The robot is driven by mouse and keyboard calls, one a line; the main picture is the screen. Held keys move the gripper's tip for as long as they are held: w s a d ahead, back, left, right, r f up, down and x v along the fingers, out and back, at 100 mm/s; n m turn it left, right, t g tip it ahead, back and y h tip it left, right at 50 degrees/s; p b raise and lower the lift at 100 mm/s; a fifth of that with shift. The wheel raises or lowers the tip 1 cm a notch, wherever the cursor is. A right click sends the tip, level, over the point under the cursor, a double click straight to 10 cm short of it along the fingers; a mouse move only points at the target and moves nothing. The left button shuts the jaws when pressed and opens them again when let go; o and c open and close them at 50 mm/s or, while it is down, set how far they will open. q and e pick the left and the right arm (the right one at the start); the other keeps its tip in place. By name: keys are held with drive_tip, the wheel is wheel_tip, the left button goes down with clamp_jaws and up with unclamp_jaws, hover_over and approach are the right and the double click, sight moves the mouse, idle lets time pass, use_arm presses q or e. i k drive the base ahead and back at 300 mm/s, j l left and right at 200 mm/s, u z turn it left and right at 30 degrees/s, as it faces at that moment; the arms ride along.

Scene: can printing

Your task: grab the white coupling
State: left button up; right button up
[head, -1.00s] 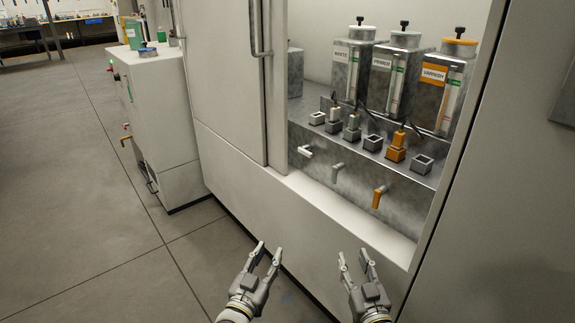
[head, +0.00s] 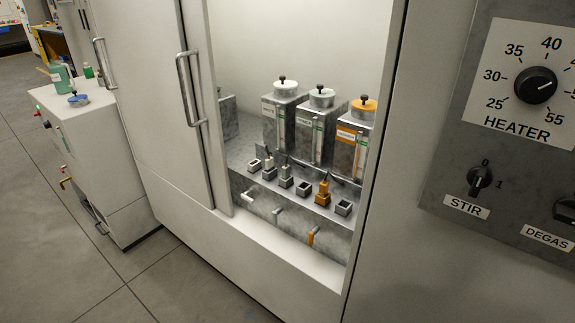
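A grey coupling (head: 286,177) and an orange coupling (head: 323,194) stand further right in the same row. Neither of my grippers is in view now.
Tanks with a white lid (head: 286,87), grey lid (head: 322,98) and orange lid (head: 363,107) stand behind the row. White (head: 249,197), grey (head: 277,211) and orange (head: 311,236) handles stick out below. A sliding door (head: 150,110) borders the opening; a control panel (head: 500,120) is right.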

sight(268, 162)
drive_tip(key=i+j+z, duration=0.2)
drive_tip(key=z, duration=0.15)
drive_tip(key=i+j+z, duration=0.1)
drive_tip(key=j+z, duration=0.25)
drive_tip(key=i+j+z, duration=0.1)
drive_tip(key=j+z, duration=0.3)
